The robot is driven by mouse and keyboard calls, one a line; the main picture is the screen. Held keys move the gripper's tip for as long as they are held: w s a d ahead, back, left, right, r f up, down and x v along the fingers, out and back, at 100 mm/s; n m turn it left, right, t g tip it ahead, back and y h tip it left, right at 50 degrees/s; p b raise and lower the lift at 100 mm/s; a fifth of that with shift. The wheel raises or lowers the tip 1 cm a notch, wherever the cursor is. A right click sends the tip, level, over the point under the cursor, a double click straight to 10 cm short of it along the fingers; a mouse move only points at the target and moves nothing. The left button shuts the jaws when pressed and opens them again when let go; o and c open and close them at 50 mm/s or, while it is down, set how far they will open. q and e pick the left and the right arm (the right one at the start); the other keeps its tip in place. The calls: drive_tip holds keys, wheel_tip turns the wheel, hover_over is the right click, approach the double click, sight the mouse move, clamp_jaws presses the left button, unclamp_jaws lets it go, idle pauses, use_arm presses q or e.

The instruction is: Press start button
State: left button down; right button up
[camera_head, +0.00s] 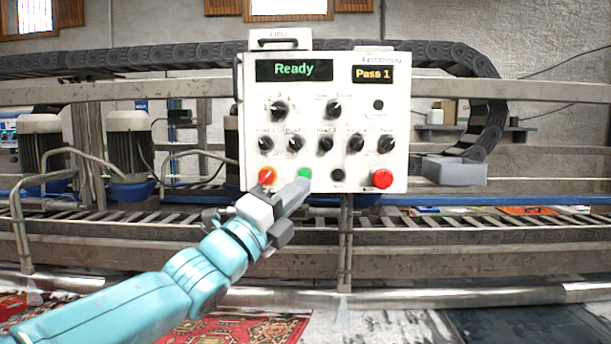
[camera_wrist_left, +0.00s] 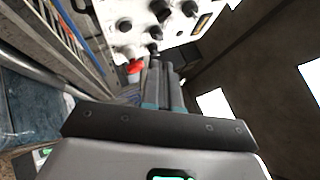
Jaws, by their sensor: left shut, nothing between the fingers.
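The white control panel (camera_head: 315,120) faces me with a green "Ready" display (camera_head: 293,70) and an amber "Pass 1" display (camera_head: 373,74). A green button (camera_head: 304,173) sits in its bottom row, between an orange-red button (camera_head: 267,176) and a small black button (camera_head: 338,175). My left gripper (camera_head: 303,184) is shut and empty, with its tips at the green button's lower edge. I cannot tell whether they touch it. In the left wrist view the shut fingers (camera_wrist_left: 163,75) point at the panel (camera_wrist_left: 135,25), and the green button is hidden. My right gripper is not in view.
A red mushroom button (camera_head: 382,179) is at the panel's lower right, with several black knobs above. A conveyor frame (camera_head: 450,230) with rails runs behind the panel. A grey box (camera_head: 455,170) is to the right. A red patterned rug (camera_head: 250,328) lies below.

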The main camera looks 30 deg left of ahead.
sight(304, 174)
use_arm(q)
drive_tip(key=shift+a, duration=0.1)
drive_tip(key=w+a+p, duration=0.4)
drive_tip(key=w+p, duration=0.2)
drive_tip(key=w, duration=0.1)
drive_tip(key=shift+w+a, duration=0.2)
drive_tip(key=shift+w, duration=0.05)
drive_tip(key=shift+w, duration=0.1)
idle(1.9)
drive_tip(key=shift+w+a, duration=0.2)
drive_tip(key=shift+w, duration=0.1)
drive_tip(key=shift+s, duration=0.1)
